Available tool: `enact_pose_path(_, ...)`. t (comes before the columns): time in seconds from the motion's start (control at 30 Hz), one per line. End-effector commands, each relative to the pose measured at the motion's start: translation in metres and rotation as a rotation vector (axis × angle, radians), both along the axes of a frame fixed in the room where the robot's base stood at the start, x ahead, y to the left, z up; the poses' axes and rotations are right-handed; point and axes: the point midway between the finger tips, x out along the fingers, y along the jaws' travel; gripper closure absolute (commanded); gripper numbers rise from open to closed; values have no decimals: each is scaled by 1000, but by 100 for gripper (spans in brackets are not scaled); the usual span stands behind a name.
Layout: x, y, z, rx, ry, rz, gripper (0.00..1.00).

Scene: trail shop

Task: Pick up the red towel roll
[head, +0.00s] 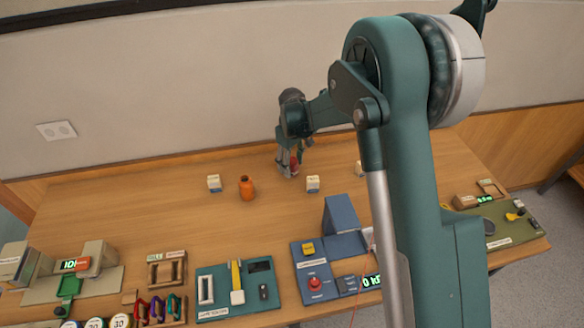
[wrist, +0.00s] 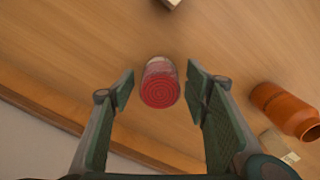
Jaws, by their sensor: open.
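The red towel roll (wrist: 160,84) stands on the wooden table (wrist: 70,60) in the wrist view, its round spiral end facing the camera and a pale band at its far side. My gripper (wrist: 162,90) is open, with one finger on each side of the roll and a gap on both sides. In the head view my gripper (head: 289,172) is low over the back of the table, and the red roll (head: 295,168) shows partly behind its fingers.
An orange bottle (head: 247,188) stands left of my gripper, between small white boxes (head: 214,183) and (head: 313,184). The wall is close behind. Labelled boards and devices, such as a teal board (head: 215,312), line the front edge. The middle of the table is clear.

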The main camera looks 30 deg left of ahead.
Motion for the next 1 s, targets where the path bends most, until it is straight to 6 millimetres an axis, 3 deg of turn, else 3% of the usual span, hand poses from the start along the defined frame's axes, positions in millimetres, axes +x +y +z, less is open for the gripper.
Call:
enact_pose_path(0.37,0,0,0,0,0,0,54)
enact_pose_path(0.6,0,0,0,0,0,0,84)
enact_pose_path(1.0,0,0,4,0,0,0,84)
